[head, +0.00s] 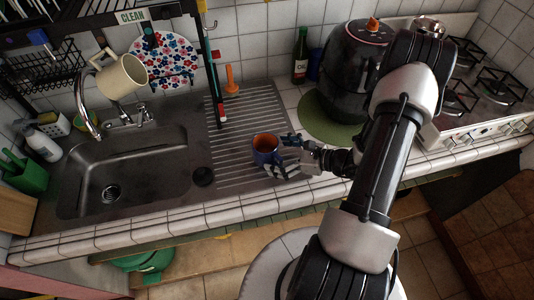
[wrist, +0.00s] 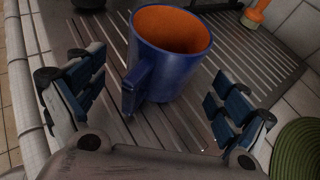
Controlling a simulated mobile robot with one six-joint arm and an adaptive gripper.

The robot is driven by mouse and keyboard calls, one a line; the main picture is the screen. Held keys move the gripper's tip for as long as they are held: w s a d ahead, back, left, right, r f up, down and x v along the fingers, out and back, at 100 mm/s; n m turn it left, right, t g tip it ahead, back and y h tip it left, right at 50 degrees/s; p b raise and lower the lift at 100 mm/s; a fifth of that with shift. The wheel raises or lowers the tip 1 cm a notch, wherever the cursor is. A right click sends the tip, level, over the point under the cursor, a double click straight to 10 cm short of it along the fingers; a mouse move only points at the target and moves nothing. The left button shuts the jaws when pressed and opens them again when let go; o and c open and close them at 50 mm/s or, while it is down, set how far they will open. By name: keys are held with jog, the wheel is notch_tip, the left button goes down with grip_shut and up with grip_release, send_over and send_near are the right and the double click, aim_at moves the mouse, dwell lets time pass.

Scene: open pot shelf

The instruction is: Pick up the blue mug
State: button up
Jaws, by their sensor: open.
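The blue mug (head: 265,150) has an orange inside and stands upright on the ribbed metal drainboard, right of the sink. In the wrist view the mug (wrist: 168,60) is just beyond my fingers, with its handle pointing toward my gripper. My gripper (wrist: 155,108) is open, one finger to the left of the mug and one to the right, with no visible contact. In the head view my gripper (head: 284,155) reaches in from the right, beside the mug, and one finger overlaps the mug's lower edge.
A sink (head: 130,170) lies to the left, with a cream mug (head: 121,76) hanging above it. A black air fryer (head: 352,72) on a green mat (head: 318,122) stands behind my arm. An orange-handled tool (head: 230,80) is at the drainboard's back. The drainboard (head: 243,110) behind the mug is clear.

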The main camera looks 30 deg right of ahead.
jog(key=x, duration=0.3)
jog(key=shift+w+f, duration=0.1)
jog(key=shift+f, duration=0.05)
jog(key=shift+c, duration=0.3)
jog(key=c, duration=1.4)
notch_tip(320, 180, up, 20)
jog(key=p, duration=0.4)
jog(key=shift+p, duration=0.35)
